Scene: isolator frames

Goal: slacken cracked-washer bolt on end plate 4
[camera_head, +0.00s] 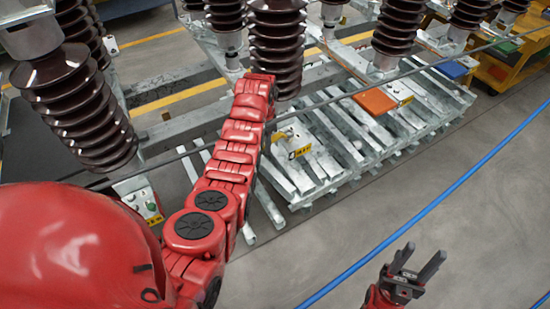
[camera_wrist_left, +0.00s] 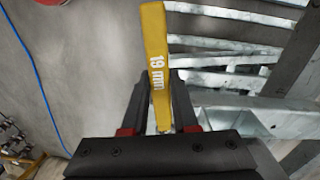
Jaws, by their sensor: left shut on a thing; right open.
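My left gripper (camera_wrist_left: 161,112) is shut on a yellow wrench (camera_wrist_left: 155,48) marked "19 mm", which points away from the gripper in the left wrist view. In the head view my red left arm reaches up over the steel frames, and its gripper is hidden behind the arm. My right gripper (camera_head: 415,263) is open and empty, above the grey floor at lower right. Plates with yellow labels sit on the frames; one label (camera_head: 300,151) is just right of my left arm. I cannot tell which is end plate 4, and no cracked washer or bolt can be made out.
Brown ribbed insulators (camera_head: 75,105) stand on the galvanised frames. An orange plate (camera_head: 375,102) and a blue plate (camera_head: 452,70) lie farther right. A dark cable (camera_head: 350,93) crosses the frames. A blue line (camera_head: 430,207) crosses clear floor. A yellow cart (camera_head: 522,70) stands upper right.

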